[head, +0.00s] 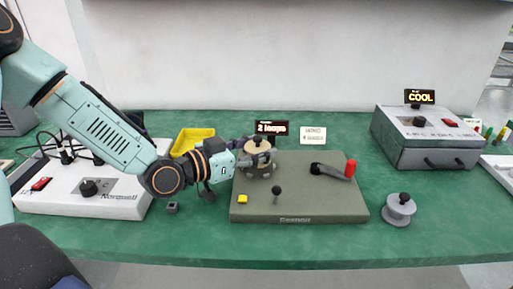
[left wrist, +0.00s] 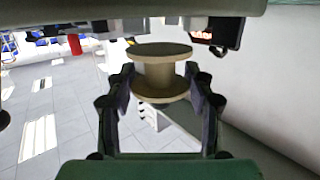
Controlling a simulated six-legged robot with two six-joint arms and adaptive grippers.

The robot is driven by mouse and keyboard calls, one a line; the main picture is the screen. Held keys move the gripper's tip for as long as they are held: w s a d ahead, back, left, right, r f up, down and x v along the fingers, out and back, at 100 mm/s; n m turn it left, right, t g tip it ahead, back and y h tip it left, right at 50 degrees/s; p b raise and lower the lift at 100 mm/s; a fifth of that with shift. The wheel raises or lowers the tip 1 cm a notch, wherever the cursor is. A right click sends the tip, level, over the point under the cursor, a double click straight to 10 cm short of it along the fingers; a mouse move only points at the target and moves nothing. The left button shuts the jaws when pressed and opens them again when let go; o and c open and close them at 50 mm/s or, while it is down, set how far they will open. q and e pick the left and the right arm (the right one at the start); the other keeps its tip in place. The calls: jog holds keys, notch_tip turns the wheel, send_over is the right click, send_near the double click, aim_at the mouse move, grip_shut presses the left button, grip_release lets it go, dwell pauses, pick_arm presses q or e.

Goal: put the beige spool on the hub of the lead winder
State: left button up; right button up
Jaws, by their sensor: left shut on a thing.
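The lead winder (head: 300,205) is a flat olive-grey board with a red-tipped crank (head: 350,168) at its right. The beige spool (head: 257,147) is over its back left part, with a small dark knob showing at its top. My left gripper (head: 258,165) is shut around the spool. The left wrist view shows the spool (left wrist: 160,72) between the two dark fingers (left wrist: 160,105), with both flanges visible. The hub is not clearly visible; I cannot tell whether the spool sits on it or is held above it. My right gripper is not in view.
A grey spool (head: 398,209) stands right of the winder. A grey box with a COOL display (head: 425,140) is at the back right. A white power unit (head: 110,205) and a yellow tray (head: 190,140) are at the left. A 2 loops display (head: 271,128) stands behind the winder.

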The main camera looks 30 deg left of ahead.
pick_arm(q)
jog(key=shift+w+f, duration=0.15)
jog(key=shift+f, duration=0.35)
jog(key=shift+d, duration=0.1)
jog(key=o, duration=1.3)
jog(key=shift+c, duration=0.2)
